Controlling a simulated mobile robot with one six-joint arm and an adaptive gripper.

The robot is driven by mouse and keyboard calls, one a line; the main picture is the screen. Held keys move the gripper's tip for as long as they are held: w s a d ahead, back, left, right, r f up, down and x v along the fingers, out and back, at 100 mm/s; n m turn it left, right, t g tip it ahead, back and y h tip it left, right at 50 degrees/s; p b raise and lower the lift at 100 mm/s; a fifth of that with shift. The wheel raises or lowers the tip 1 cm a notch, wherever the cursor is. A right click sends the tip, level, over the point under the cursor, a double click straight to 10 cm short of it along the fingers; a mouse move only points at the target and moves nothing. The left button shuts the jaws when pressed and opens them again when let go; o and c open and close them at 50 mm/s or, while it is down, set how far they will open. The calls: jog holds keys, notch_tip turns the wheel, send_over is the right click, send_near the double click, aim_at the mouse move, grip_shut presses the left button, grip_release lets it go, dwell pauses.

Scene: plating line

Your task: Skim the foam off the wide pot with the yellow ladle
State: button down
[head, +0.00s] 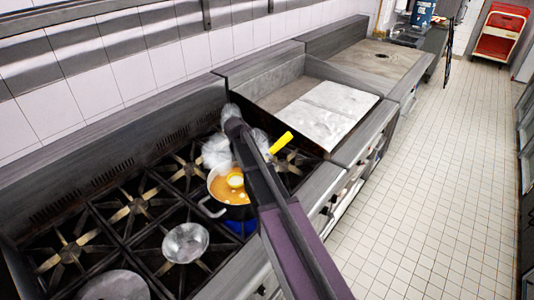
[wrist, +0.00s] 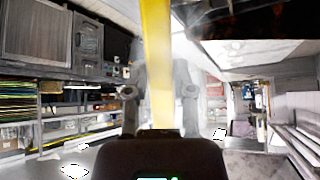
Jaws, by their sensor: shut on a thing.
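The wide pot (head: 216,207) stands on a front burner and holds orange broth (head: 220,188) with pale patches on it. A round yellow and whitish shape (head: 235,180) at the broth's surface looks like the ladle's bowl. The yellow ladle's handle (head: 281,142) sticks out beyond my arm, up and right of the pot. In the wrist view the yellow handle (wrist: 157,50) runs upright between the fingers of my gripper (wrist: 159,92), which is shut on it. In the head view my arm hides the gripper and part of the pot.
A metal bowl (head: 185,242) sits on the burner grates in front of the pot. A round grey pan or lid (head: 115,286) lies at the bottom edge. Blue flame (head: 240,227) shows under the pot. Whitish steam hangs nearby. A flat griddle (head: 325,110) adjoins the stove.

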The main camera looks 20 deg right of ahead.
jog(key=shift+r+p, duration=3.85)
jog(key=shift+r, duration=0.2)
